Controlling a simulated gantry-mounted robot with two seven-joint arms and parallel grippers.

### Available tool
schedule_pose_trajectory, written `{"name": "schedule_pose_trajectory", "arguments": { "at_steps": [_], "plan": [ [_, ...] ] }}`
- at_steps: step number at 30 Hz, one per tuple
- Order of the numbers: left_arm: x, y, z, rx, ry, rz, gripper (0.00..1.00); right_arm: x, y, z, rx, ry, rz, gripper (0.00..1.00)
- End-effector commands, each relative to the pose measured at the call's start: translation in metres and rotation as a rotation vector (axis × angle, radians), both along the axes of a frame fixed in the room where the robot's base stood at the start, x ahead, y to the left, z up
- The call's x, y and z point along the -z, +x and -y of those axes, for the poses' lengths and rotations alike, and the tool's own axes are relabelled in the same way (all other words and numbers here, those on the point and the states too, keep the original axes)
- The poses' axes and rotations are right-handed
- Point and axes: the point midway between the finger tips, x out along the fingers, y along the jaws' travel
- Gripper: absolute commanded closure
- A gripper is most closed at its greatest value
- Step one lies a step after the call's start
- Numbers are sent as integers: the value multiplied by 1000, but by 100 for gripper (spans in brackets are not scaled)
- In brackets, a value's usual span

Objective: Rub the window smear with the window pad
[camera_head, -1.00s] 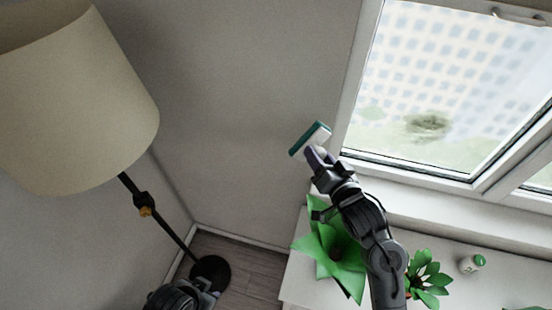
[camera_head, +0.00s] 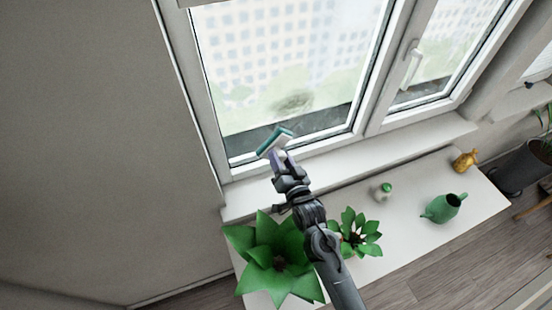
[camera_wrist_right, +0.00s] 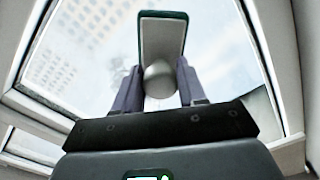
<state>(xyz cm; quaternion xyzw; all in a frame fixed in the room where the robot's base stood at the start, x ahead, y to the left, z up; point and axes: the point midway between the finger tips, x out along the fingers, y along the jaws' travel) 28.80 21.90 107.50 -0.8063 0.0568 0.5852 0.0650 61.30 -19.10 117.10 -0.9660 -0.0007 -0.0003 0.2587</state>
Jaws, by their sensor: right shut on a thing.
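The window smear (camera_head: 293,103) is a dark greyish-green patch low on the left pane, above and slightly right of the pad. The pad looks apart from the smear; whether it touches the glass I cannot tell. My left gripper is not in view.
Below the window a white table (camera_head: 408,235) carries a large green plant (camera_head: 275,255), a smaller plant (camera_head: 357,235), a small green-capped bottle (camera_head: 384,190), a green watering can (camera_head: 444,208) and a gold figurine (camera_head: 465,160). A window handle (camera_head: 412,62) juts out at right.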

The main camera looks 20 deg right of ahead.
Motion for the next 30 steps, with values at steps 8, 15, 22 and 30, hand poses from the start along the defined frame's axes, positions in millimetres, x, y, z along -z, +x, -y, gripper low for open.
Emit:
{"name": "schedule_pose_trajectory", "arguments": {
  "at_steps": [8, 15, 22, 30],
  "plan": [
    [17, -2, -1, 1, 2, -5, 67, 1, 24, 0, -1, 1, 3, 84],
    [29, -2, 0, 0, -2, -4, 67, 2, 43, -1, -1, 1, 2, 84],
    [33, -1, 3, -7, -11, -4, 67, 0, 53, 0, -1, 2, 0, 84],
    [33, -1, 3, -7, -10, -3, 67, 0, 55, -1, -1, 2, 0, 84]
  ]
}}
